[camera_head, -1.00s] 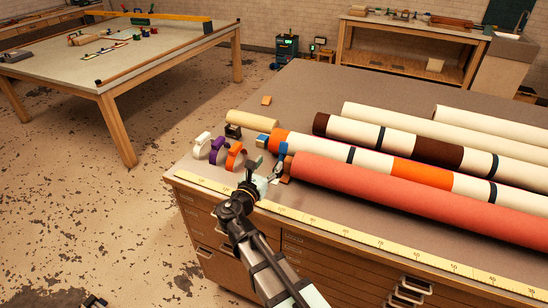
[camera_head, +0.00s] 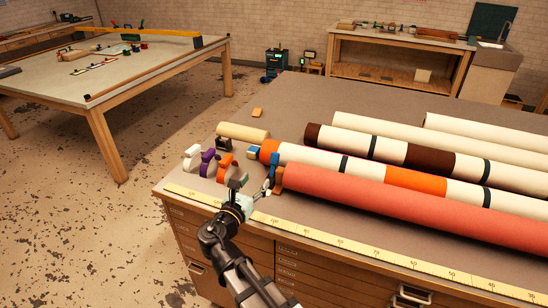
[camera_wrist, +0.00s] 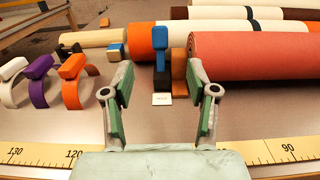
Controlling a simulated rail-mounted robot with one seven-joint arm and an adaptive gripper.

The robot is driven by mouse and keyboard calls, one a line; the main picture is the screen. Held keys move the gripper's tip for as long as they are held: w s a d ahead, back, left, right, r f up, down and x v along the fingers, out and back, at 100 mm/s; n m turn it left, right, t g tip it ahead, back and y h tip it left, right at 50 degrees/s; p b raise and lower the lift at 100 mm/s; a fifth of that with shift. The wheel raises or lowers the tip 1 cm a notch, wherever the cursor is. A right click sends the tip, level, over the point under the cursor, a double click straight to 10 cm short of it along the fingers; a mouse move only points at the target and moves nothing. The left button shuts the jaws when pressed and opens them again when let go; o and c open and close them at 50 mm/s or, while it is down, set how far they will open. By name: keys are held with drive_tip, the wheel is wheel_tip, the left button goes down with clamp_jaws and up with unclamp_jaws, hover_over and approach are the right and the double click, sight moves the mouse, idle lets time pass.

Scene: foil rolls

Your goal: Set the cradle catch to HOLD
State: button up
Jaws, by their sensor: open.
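A blue catch lever (camera_wrist: 176,45) stands on a dark post beside a brown-orange cradle block (camera_wrist: 179,68), at the near end of the coral-red roll (camera_wrist: 250,60). The lever also shows in the head view (camera_head: 281,158). A small white label card (camera_wrist: 162,99) lies in front of the post; its print is too small to read. My gripper (camera_wrist: 160,76) is open and empty, its two green-padded fingers spread either side of the post in the wrist view. In the head view my gripper (camera_head: 252,186) is over the table edge, just left of the red roll's end. Whether it touches anything is unclear.
White, purple and orange clips (camera_wrist: 70,82) stand to the left. Several cream and banded rolls (camera_head: 400,152) lie behind the red one. A yellow ruler strip (camera_head: 330,241) runs along the front edge. The tabletop behind the rolls is mostly clear.

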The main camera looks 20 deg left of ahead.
sight(275, 154)
drive_tip(key=w+p, duration=0.1)
drive_tip(key=w, duration=0.4)
drive_tip(key=w+p, duration=0.1)
drive_tip(key=w, duration=0.4)
drive_tip(key=w+p, duration=0.2)
drive_tip(key=w, duration=0.4)
drive_tip(key=shift+d, duration=0.35)
clamp_jaws()
